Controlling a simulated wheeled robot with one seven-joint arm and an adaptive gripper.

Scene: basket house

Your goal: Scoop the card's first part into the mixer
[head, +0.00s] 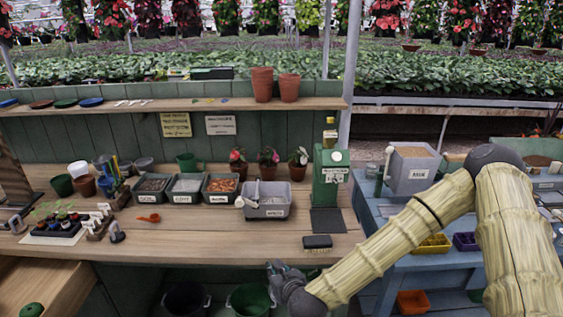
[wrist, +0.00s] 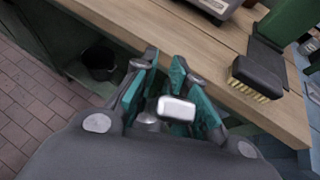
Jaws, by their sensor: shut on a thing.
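My gripper (head: 278,272) hangs in front of the bench edge, below the tabletop. In the wrist view its teal fingers (wrist: 168,85) close around a small pale thing (wrist: 176,108); I cannot tell what it is. A grey tub (head: 270,207), probably the mixer, sits on the bench with a whitish part at its left side; its label is too small to read surely. Three labelled bins stand to its left: dark material (head: 153,198), pale material (head: 187,198) and orange-red material (head: 220,198). A yellow card (head: 175,125) and a white card (head: 220,125) hang on the back wall, unreadable.
A brush (head: 318,242) lies near the front edge, right of my gripper. A green stand (head: 331,175) is at the bench's right end. Buckets (head: 250,298) are below. Open bench lies left of the brush.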

